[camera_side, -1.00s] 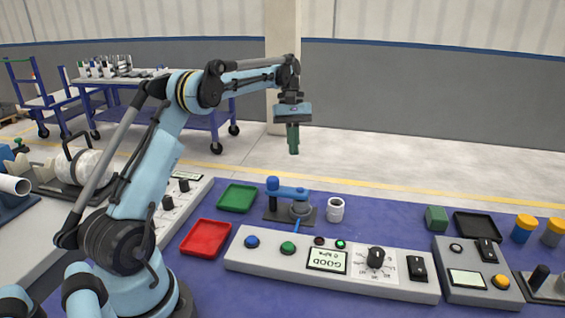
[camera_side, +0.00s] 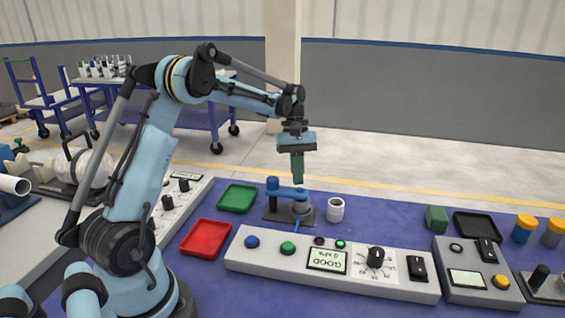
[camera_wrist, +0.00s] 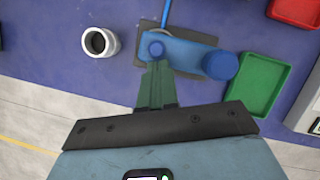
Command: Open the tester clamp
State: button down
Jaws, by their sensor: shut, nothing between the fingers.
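The tester clamp (camera_side: 287,193) is a blue arm on a dark base plate (camera_side: 276,216), with a grey cylinder under its right end and a blue knob at its left end. In the wrist view the blue clamp arm (camera_wrist: 190,54) lies just past my fingertips, with the large round knob (camera_wrist: 220,65) on the right. My gripper (camera_side: 298,182) is shut and empty, pointing down just above the right end of the clamp. In the wrist view my gripper (camera_wrist: 157,66) overlaps the small-knob end of the arm. I cannot tell whether they touch.
A white pipe piece (camera_side: 336,210) stands right of the clamp. A green tray (camera_side: 238,198) and a red tray (camera_side: 206,239) lie to the left. A control panel (camera_side: 330,265) in front has a display reading GOOD, upside down.

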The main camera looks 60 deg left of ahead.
aim_at(296, 194)
jog(key=shift+s+d, duration=0.15)
jog(key=shift+d, duration=0.25)
dwell(0.6)
jog(key=m, duration=0.2)
jog(key=d+m+g, duration=0.1)
jog(key=shift+s+y, duration=0.25)
jog(key=shift+y, duration=0.05)
jog(key=m, duration=0.1)
jog(key=s+d+m+g, duration=0.1)
jog(key=m, duration=0.1)
jog(key=shift+y, duration=0.4)
jog(key=s+d+m+y, duration=0.1)
jog(key=s+m+y, duration=0.3)
jog(key=m, duration=0.8)
jog(key=shift+s+d, duration=0.2)
jog(key=shift+s, duration=1)
